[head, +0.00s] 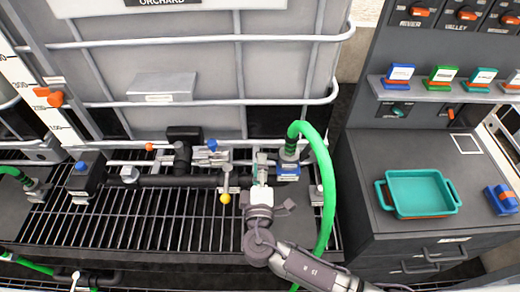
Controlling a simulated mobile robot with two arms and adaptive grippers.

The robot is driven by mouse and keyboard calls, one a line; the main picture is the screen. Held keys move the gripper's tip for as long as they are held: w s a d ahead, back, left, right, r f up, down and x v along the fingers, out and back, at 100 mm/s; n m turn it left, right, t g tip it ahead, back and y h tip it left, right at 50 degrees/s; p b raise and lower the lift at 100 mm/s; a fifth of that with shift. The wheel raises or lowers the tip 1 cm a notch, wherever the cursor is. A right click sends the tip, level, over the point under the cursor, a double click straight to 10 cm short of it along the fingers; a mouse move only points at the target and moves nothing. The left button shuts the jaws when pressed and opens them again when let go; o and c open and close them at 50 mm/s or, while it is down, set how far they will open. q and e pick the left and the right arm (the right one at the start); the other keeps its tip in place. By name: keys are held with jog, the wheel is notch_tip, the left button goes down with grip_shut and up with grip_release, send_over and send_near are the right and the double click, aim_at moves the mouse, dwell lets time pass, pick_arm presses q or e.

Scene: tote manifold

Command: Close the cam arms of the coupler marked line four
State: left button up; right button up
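A coupler (288,170) with a blue band sits at the right end of the dark manifold pipe (195,181). A green hose (327,185) rises from its top, bends over and runs down to the right. Its label is too small to read, so I cannot tell if it says line four. My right gripper (262,165) is just left of this coupler, pointing away from me, with its fingers near the fittings there. Its fingers are too small to tell whether they are open or touching a cam arm. My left gripper is not in view.
A caged tote (200,60) stands behind the manifold. A black grating (150,225) lies below the pipes. A yellow-knobbed valve handle (225,197) is left of my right gripper. On the right, a cabinet holds a teal tray (420,210) and a blue block (502,199).

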jog(key=shift+w+p, duration=0.4)
jog(key=shift+w, duration=1.55)
grip_shut()
